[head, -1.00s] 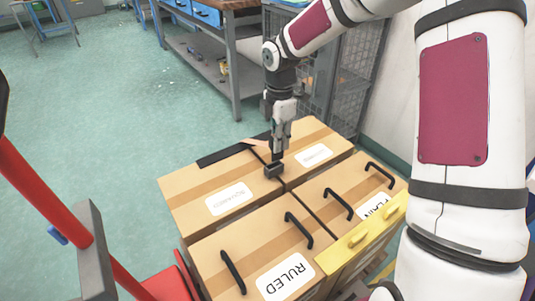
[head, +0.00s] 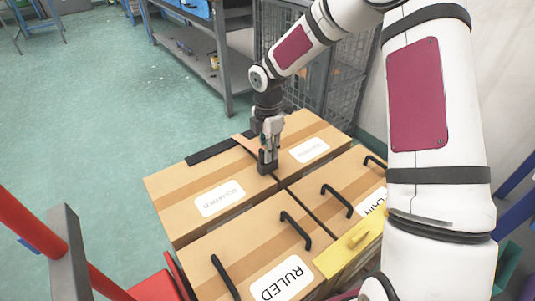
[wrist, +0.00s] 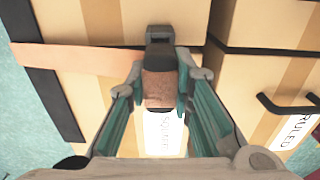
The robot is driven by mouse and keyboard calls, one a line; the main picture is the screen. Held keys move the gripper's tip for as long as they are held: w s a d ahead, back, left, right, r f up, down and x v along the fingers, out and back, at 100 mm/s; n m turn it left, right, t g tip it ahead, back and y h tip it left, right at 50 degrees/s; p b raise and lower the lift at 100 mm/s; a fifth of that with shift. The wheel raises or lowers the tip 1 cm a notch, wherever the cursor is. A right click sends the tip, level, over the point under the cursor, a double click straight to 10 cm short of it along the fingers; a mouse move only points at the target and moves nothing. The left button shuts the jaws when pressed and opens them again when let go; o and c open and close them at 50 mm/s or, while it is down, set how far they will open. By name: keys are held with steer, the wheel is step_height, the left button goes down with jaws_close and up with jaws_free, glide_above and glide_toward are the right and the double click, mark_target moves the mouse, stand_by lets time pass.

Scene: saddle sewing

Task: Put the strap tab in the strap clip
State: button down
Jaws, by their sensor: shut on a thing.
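My gripper (wrist: 160,88) is shut on the brown strap tab (wrist: 158,84), which sits between its fingers in the wrist view. The tan strap (wrist: 85,61) runs from the left to the gripper. The dark strap clip (wrist: 160,40) is just beyond the fingertips in the wrist view. In the head view my gripper (head: 268,150) points down right at the clip (head: 265,167) on the carton tops. The fingers hide part of the tab and clip, so I cannot tell whether the tab touches or enters the clip.
Cartons labelled SQUARED (head: 219,198), RULED (head: 281,278) and PLAIN fill the space below, with black handles (head: 296,229) on the near ones. A dark strip (head: 215,151) lies along the far-left edge. A wire cage (head: 335,85) and workbench stand behind. Open floor lies left.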

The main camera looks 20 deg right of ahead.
steer(key=shift+f, duration=0.2)
steer(key=c, duration=1.4)
jaws_free()
steer(key=shift+f, duration=0.1)
